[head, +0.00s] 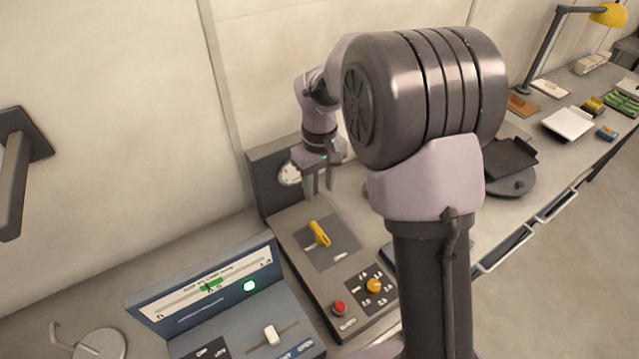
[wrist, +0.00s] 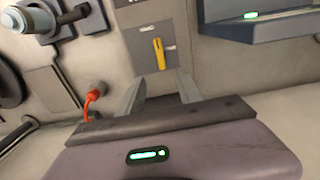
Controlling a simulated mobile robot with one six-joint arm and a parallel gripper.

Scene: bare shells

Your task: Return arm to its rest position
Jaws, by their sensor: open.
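My arm is bent up in front of the head camera, and its large dark joint and column cover much of the middle and right. My gripper (head: 320,186) points down over the back of a grey control panel (head: 297,262), beside a round white dial (head: 290,173). Its two fingers are apart with nothing between them. In the wrist view the open fingers of my gripper (wrist: 160,88) show at the centre. A yellow lever (head: 319,234) stands on the panel just in front of the gripper, apart from it; it also shows in the wrist view (wrist: 159,54).
A blue-grey console (head: 262,261) with a green light and white slider stands at lower left. A red button (head: 339,307) and yellow knob (head: 374,285) sit on the panel's front. A dark tray (head: 508,157) and yellow lamp (head: 608,15) are to the right. The wall is close behind.

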